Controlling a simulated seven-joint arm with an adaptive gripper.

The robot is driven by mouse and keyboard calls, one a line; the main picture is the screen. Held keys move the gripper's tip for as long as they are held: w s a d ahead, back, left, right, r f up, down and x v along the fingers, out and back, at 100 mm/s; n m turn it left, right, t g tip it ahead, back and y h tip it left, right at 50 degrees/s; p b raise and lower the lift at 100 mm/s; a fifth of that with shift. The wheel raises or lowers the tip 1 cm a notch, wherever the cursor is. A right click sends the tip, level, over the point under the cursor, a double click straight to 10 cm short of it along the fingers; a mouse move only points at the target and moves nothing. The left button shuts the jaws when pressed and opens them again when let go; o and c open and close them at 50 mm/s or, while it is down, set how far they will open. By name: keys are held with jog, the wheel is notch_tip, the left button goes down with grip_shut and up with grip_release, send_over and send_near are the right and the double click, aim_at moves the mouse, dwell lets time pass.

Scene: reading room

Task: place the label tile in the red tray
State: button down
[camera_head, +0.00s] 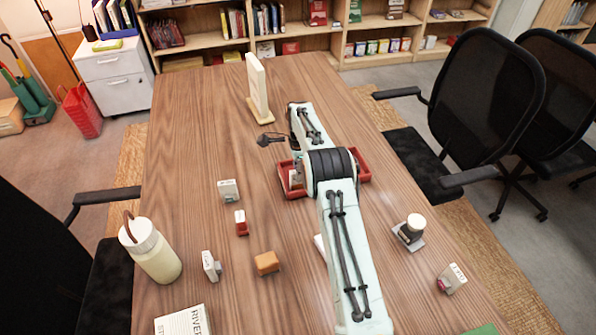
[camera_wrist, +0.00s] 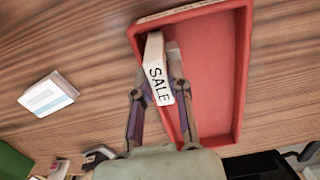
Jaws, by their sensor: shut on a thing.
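The label tile (camera_wrist: 156,70), a pale block reading "SALE", stands between the two fingers of my gripper (camera_wrist: 157,84) in the wrist view. My gripper is shut on it. The tile is over the left part of the red tray (camera_wrist: 222,95), close to its left wall; whether it touches the tray floor I cannot tell. In the head view the red tray (camera_head: 363,163) shows on both sides of my arm, which hides its middle. My fingers and the tile are mostly hidden there.
Several small blocks lie left of and nearer than the tray, including a grey-white one (camera_head: 228,190), a red one (camera_head: 241,224) and an orange one (camera_head: 266,262). A cream bottle (camera_head: 151,252) stands at left. An upright cream board (camera_head: 257,88) stands behind. A dark-bodied jar (camera_head: 411,229) sits at right.

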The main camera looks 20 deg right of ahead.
jog(key=c, duration=1)
grip_release()
jog(key=shift+f, duration=0.15)
jog(key=shift+c, duration=0.2)
notch_tip(320, 180, up, 11)
jog(key=s+a+r+n, duration=0.4)
jog(key=s+r+n, duration=0.5)
jog(key=s+r, duration=0.5)
jog(key=s+a+f+n, duration=0.1)
jog(key=s+f+n, duration=0.2)
jog(key=s, duration=1)
jog(key=s+a+f+n, duration=0.2)
jog(key=s+n, duration=0.5)
jog(key=s, duration=0.6)
jog(key=shift+s+a+f+y, duration=0.3)
jog(key=shift+s+f+y, duration=0.1)
jog(key=shift+f, duration=0.15)
